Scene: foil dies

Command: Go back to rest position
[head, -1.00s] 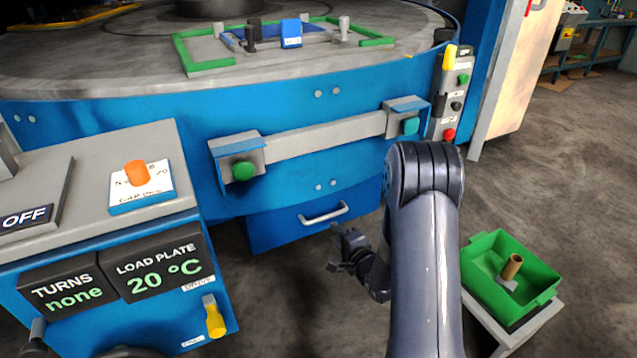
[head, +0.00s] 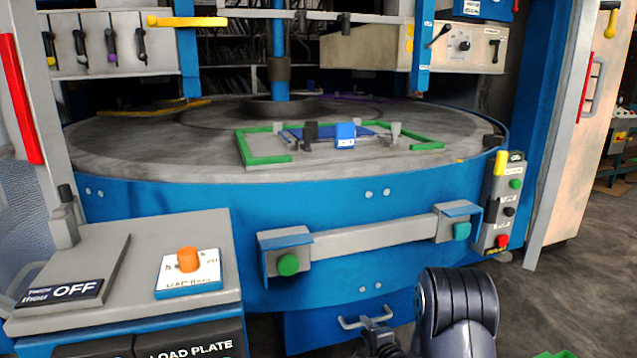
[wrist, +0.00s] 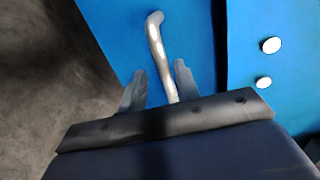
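My gripper (head: 378,335) is low at the bottom of the head view, in front of the blue machine's drawer with its silver handle (head: 362,317). In the wrist view my gripper (wrist: 158,88) has its two fingers apart, with the silver handle (wrist: 157,45) showing between and beyond them. I cannot tell how far the handle is from the fingertips. Nothing is seen held. My dark arm stands at the bottom right of the head view.
The blue round-table machine (head: 220,220) fills the middle, with green button boxes on a grey bar (head: 375,236). A control cabinet (head: 140,265) with an orange knob stands at left. A switch panel (head: 497,207) is at right. A green bin (head: 555,354) barely shows at bottom right.

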